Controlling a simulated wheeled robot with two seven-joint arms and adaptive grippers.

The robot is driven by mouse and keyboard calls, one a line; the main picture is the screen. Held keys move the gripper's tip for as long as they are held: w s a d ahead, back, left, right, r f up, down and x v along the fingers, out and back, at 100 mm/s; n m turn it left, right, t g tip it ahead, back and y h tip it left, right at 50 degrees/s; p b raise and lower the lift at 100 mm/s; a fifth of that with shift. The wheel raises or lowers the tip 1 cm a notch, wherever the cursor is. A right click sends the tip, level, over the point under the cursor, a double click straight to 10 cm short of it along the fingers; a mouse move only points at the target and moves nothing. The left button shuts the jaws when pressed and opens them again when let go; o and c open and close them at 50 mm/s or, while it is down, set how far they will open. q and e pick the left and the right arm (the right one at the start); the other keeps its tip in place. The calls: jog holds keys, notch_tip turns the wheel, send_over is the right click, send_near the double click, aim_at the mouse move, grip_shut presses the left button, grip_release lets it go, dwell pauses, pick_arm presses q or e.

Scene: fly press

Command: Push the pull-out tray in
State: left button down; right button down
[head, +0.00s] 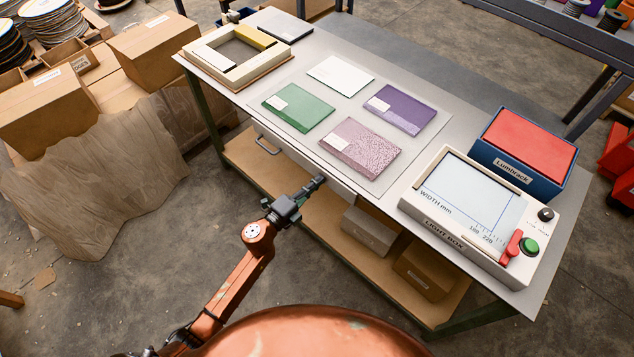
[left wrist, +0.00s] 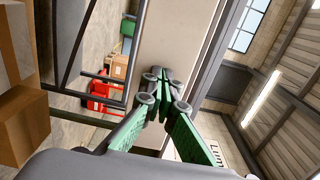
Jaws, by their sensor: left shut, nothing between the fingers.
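The pull-out tray (head: 300,161) is under the front edge of the grey work table (head: 455,105), with its pale front face and a bar handle (head: 267,146) showing near its left end. How far it stands out is hard to tell. My left gripper (head: 320,181) is shut and empty, with its tips at or just in front of the right part of the tray front. I cannot tell whether they touch. In the left wrist view, the closed green-padded fingers (left wrist: 164,88) point along a pale flat surface. My right gripper is not in view.
On the table lie several covers or sheets, including a green one (head: 298,108), and a light box (head: 470,215) with a red lever. A blue-red box (head: 525,145) stands behind it. Cartons (head: 370,231) sit on the lower shelf. Boxes and crumpled paper (head: 95,180) are at left.

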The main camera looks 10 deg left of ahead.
pick_arm(q)
jog(key=p+v, duration=0.1)
jog(key=v, duration=1.3)
